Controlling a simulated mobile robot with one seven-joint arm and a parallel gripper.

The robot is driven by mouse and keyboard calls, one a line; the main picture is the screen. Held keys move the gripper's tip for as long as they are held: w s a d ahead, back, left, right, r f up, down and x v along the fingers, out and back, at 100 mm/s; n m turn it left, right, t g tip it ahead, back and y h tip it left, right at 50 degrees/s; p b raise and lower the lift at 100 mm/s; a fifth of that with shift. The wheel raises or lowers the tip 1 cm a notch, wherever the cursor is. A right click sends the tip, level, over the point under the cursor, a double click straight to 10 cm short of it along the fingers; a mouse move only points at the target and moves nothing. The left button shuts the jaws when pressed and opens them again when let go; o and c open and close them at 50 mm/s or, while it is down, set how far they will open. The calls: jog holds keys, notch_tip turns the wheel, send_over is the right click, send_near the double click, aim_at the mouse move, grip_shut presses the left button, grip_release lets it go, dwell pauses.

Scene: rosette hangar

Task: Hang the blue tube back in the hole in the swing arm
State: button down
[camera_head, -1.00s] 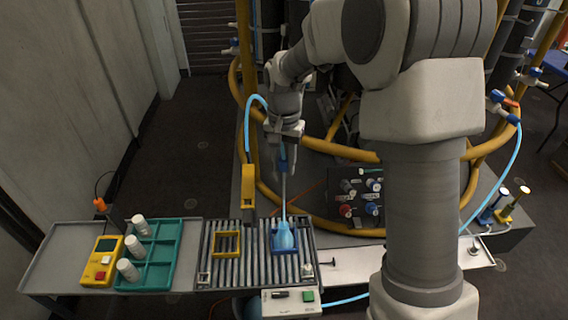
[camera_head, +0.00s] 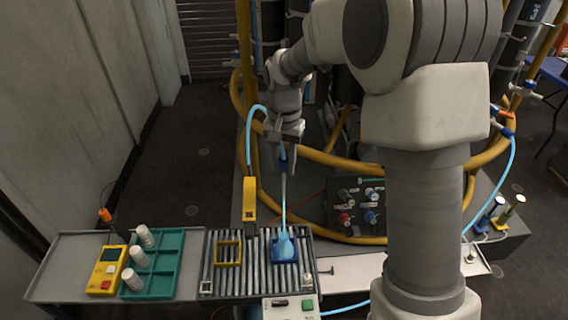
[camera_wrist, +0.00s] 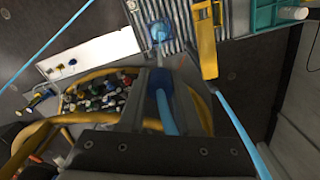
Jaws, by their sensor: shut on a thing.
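My gripper (camera_head: 284,142) is shut on the blue tube (camera_head: 283,195), which hangs roughly upright below the fingers. The tube has a dark blue collar and a pale thin lower part. In the wrist view the collar of the tube (camera_wrist: 160,78) sits between the fingertips. The tube's lower end meets the neck of a light blue flask (camera_head: 285,249) in a blue holder; I cannot tell how deep it is inside. The yellow swing arm (camera_head: 249,195) stands just left of the tube, and also shows in the wrist view (camera_wrist: 207,45). Its hole is not clear.
A light blue hose (camera_head: 250,125) arcs from near my gripper towards the swing arm. An empty yellow frame (camera_head: 219,253) sits left of the flask on the rollers. A teal rack (camera_head: 165,268) with white bottles is further left. Thick yellow rings stand behind.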

jog(key=shift+r+p, duration=1.3)
jog(key=shift+r, duration=0.55)
jog(key=s+a+f, duration=0.2)
jog(key=s+a, duration=0.2)
jog(key=a, duration=0.5)
jog(key=shift+a+f+p, duration=0.15)
jog(key=shift+p, duration=0.3)
jog(key=shift+s+f, duration=0.1)
jog(key=shift+f, duration=0.25)
jog(key=shift+f+b, duration=0.15)
jog(key=shift+b, duration=0.2)
